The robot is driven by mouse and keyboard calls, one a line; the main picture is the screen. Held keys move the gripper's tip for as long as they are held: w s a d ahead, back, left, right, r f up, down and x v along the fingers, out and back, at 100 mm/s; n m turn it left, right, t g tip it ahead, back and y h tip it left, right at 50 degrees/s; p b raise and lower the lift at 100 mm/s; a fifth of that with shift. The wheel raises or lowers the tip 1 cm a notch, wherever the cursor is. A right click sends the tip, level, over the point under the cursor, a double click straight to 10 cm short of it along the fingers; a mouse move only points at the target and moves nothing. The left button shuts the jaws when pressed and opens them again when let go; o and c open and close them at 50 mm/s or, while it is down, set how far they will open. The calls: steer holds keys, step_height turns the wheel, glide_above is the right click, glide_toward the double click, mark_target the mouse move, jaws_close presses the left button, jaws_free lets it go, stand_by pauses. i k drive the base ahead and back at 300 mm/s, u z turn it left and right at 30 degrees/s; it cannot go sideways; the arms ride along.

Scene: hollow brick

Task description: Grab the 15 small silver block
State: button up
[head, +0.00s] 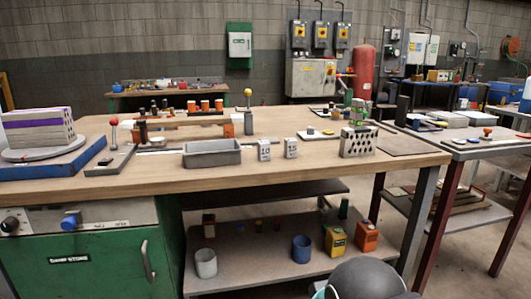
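Two small silver-grey blocks with dark markings stand upright near the front edge of the wooden workbench (110,190). The left small block (264,150) seems to read 10. The right small block (291,148) has a marking too small to read surely, so I cannot confirm which is the 15. They stand apart, with a narrow gap between them. My gripper is not in view; only a dark rounded part, which seems to be of my arm, shows at the bottom edge.
A grey open tray (212,154) stands left of the blocks. A grey block with holes (358,141) stands to their right, with green items on top. A hollow brick (38,127) sits on a turntable at far left. The bench front between tray and perforated block is mostly clear.

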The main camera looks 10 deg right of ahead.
mark_target(290, 144)
steer(key=u, duration=1.75)
steer(key=i, duration=1.25)
steer(key=z, duration=3.5)
